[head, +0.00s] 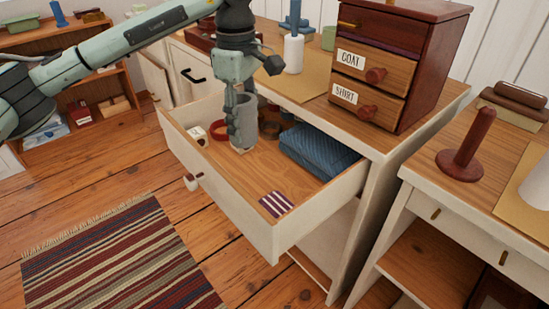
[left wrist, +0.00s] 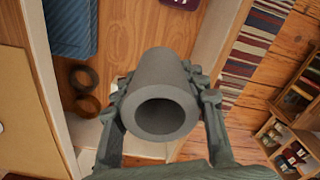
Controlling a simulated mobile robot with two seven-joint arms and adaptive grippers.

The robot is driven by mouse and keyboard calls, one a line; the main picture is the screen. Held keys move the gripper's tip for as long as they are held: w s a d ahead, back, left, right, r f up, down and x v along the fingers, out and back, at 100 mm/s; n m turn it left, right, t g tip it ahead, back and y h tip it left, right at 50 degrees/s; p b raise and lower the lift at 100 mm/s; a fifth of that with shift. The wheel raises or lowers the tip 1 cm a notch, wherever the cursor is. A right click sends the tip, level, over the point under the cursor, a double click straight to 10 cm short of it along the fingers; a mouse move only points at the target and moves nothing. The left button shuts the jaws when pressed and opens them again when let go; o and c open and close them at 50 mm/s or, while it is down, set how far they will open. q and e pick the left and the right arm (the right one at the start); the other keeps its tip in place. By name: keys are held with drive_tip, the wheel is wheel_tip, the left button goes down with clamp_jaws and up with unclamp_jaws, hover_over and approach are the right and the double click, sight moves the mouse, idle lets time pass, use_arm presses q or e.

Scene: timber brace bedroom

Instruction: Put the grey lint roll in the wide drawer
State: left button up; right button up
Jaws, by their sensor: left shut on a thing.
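The grey lint roll (left wrist: 165,65) is a hollow grey cylinder, its open end facing the camera in the left wrist view. My left gripper (head: 243,130) is shut on it, one finger on each side of the roll. In the head view the gripper points down inside the outline of the open wide drawer (head: 232,207), and the roll blends with the grey fingers. Whether the roll touches the drawer floor I cannot tell. My right gripper is not in view.
The drawer holds a folded blue cloth (head: 318,150), a striped purple piece (head: 276,204), a red ring (head: 220,130), dark rings (left wrist: 84,78) and a white block (head: 198,135). Its front middle floor is bare. A small wooden cabinet (head: 420,70) stands on the top.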

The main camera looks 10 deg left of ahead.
use_arm(q)
wheel_tip(320, 180, down, 12)
drive_tip(key=n, duration=0.4)
drive_tip(key=shift+r, duration=0.1)
drive_tip(key=shift+w+f, duration=0.1)
drive_tip(key=shift+f, duration=0.25)
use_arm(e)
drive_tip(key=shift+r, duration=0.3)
use_arm(q)
drive_tip(key=shift+f, duration=0.15)
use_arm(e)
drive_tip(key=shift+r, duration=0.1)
use_arm(q)
drive_tip(key=o, duration=1.2)
drive_tip(key=shift+c, duration=0.2)
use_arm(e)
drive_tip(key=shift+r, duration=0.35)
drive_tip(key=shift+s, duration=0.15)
